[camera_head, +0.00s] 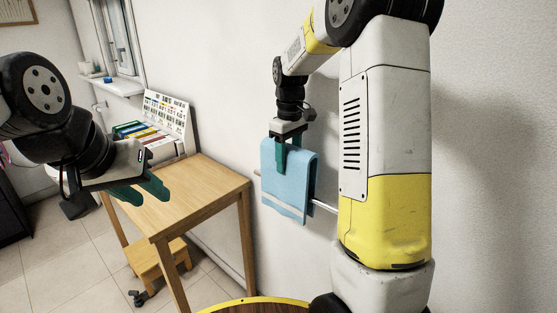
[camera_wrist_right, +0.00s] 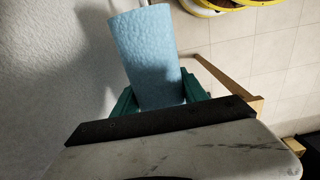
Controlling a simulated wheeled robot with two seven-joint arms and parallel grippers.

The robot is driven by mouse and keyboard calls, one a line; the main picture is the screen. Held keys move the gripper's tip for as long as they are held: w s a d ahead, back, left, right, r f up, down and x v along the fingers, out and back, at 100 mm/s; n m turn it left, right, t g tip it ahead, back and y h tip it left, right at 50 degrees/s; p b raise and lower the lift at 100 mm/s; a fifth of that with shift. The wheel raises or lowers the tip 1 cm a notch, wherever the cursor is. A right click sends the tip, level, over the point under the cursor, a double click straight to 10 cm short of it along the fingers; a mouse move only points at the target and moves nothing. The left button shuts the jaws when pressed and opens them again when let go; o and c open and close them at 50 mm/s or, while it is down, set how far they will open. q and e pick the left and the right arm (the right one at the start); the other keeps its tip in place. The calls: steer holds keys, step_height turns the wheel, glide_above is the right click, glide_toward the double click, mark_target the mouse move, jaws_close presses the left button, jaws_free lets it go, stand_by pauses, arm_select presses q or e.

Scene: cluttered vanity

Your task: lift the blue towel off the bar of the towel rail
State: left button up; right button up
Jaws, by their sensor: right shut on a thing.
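The blue towel (camera_head: 286,188) has a pale stripe near its lower edge and hangs folded at the wall. Its top fold is well above the level of the towel rail's bar (camera_head: 324,206), and its lower part still overlaps the bar's line. Whether the bar lies between its layers is hidden. My right gripper (camera_head: 287,158) points down and is shut on the towel's upper part. In the right wrist view the towel (camera_wrist_right: 150,55) stretches away from between the green fingers (camera_wrist_right: 158,100). My left gripper (camera_head: 152,195) is empty, its fingers apart, over the table's left side.
A wooden table (camera_head: 190,188) stands against the wall left of the towel. A board with colour samples (camera_head: 167,115) stands behind it, and a low wooden stool (camera_head: 155,259) is below. A window sill (camera_head: 112,86) juts out at the back left. Wall right of my right arm is bare.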

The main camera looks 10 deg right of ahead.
steer(key=shift+r, duration=5.8)
steer(key=s+a, duration=0.3)
steer(key=s, duration=0.8)
steer(key=shift+s+a, duration=0.15)
steer(key=shift+s, duration=0.1)
